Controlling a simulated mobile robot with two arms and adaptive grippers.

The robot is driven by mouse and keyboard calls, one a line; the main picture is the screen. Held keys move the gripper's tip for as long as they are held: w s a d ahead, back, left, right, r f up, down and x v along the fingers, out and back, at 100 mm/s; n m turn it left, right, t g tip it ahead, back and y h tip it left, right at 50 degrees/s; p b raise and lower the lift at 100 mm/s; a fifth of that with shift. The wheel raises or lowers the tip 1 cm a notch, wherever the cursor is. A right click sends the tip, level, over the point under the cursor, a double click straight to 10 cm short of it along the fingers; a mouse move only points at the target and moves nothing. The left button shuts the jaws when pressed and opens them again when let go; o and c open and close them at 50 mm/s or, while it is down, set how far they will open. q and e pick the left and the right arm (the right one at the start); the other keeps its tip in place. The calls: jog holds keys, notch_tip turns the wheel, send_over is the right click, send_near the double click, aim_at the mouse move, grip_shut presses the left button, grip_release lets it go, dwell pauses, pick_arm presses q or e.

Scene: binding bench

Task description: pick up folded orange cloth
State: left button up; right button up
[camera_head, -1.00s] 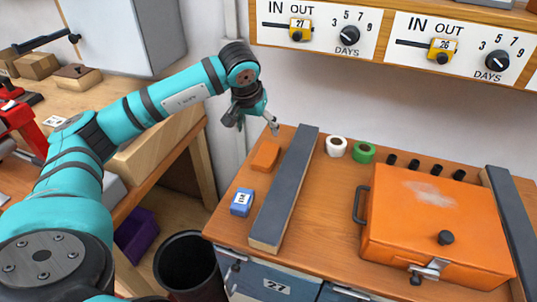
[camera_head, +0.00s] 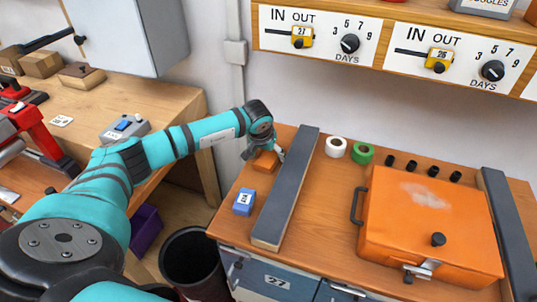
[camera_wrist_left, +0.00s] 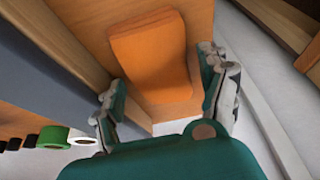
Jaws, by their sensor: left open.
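The folded orange cloth (camera_head: 265,162) lies flat on the wooden bench top, left of the long dark grey bar, partly hidden by my gripper in the head view. In the left wrist view the cloth (camera_wrist_left: 150,52) lies between and ahead of the fingers. My left gripper (camera_head: 264,152) is down over the cloth; in the wrist view its fingers (camera_wrist_left: 165,108) are spread on either side of the cloth's near end, and it holds nothing. I cannot tell whether the fingers touch it. My right gripper is not in view.
The dark grey bar (camera_head: 287,190) stands close right of the cloth. A blue labelled block (camera_head: 243,202) lies nearer the front edge. White (camera_head: 336,147) and green (camera_head: 362,153) tape rolls and a large orange case (camera_head: 430,225) are farther right. A black bin (camera_head: 195,268) stands below on the left.

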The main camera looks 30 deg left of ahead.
aim_at(268, 155)
pick_arm(q)
jog(key=shift+w+f, duration=0.15)
jog(key=shift+f, duration=0.1)
jog(key=c, duration=0.9)
jog(key=shift+o, duration=0.2)
notch_tip(268, 155, up, 9)
jog(key=shift+b, duration=1.15)
jog(key=shift+r, duration=0.6)
